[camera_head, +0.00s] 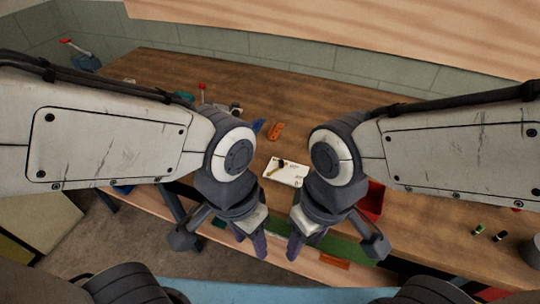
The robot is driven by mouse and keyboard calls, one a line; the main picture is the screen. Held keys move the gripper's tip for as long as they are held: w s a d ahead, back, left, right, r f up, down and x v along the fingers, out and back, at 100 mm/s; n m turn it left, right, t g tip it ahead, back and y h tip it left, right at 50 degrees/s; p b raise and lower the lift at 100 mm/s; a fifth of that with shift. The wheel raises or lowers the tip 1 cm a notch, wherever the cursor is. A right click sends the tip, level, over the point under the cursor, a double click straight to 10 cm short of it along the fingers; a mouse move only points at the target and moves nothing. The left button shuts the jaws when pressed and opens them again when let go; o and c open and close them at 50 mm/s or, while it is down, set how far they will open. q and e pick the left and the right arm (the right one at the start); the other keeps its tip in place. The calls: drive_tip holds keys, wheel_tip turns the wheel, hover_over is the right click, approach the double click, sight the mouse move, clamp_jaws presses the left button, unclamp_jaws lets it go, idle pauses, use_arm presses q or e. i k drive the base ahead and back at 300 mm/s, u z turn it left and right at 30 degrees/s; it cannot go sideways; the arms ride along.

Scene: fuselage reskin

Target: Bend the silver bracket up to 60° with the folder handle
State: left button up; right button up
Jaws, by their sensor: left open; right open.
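A small machine with a red-knobbed lever (202,88) stands on the bench beyond my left forearm. It may be the folder, but its base is partly hidden by my arm. I cannot make out the silver bracket for certain; a small grey part (236,108) shows beside that machine. My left gripper (256,240) is open, pointing down in front of the bench's near edge. My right gripper (296,243) is open just to its right, also pointing down. Neither gripper touches the lever, and both look empty.
A white sheet (285,172) with a yellow item lies mid-bench. An orange block (276,131) and blue piece (258,126) lie behind it. A red bin (374,200) is right. The back-right bench is clear.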

sight(236, 112)
drive_tip(key=u, duration=1.1)
drive_tip(key=i, duration=0.65)
drive_tip(key=z, duration=1.35)
